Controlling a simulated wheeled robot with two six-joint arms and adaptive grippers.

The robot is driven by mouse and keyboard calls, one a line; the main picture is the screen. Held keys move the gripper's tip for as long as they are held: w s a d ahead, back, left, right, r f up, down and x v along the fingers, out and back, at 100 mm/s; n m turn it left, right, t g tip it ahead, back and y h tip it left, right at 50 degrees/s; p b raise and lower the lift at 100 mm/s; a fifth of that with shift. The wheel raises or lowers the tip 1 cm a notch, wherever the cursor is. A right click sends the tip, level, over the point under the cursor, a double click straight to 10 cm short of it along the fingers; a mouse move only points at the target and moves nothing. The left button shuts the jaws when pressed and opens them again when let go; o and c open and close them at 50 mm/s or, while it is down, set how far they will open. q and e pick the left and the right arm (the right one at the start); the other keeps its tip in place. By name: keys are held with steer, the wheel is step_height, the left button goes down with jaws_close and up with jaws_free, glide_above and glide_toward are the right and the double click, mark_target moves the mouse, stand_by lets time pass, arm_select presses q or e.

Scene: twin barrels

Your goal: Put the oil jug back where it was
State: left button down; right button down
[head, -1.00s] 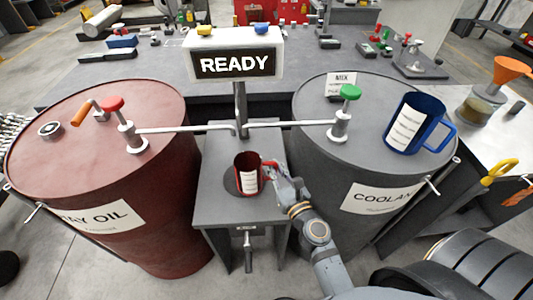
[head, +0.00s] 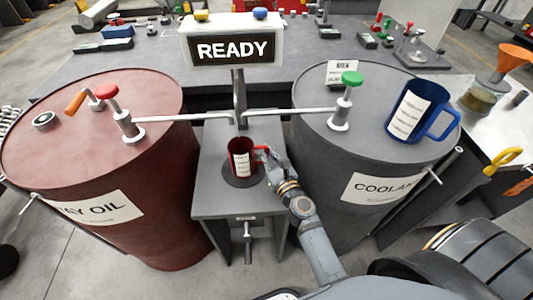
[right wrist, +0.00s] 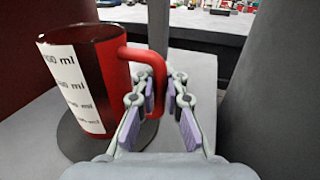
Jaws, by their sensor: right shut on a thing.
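The oil jug (head: 241,158) is a small red cup with a white measuring label, upright over a dark round pad (head: 243,183) on the grey stand (head: 211,198) between the barrels. I cannot tell whether its base touches the pad. My right gripper (head: 264,155) is shut on the jug's red handle, at the jug's right side. In the right wrist view the jug (right wrist: 95,75) stands at the left and its handle runs between my fingers (right wrist: 163,100); the dark pad (right wrist: 72,145) shows below it. My left gripper is not in view.
The red oil barrel (head: 90,150) stands left and the grey coolant barrel (head: 365,155) right, close to the stand. Metal spouts (head: 185,119) reach over the stand toward the post of the READY sign (head: 235,50). A blue jug (head: 408,115) stands on the coolant barrel.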

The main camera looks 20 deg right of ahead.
steer(key=c, duration=1.4)
jaws_free()
steer(key=shift+f, duration=0.1)
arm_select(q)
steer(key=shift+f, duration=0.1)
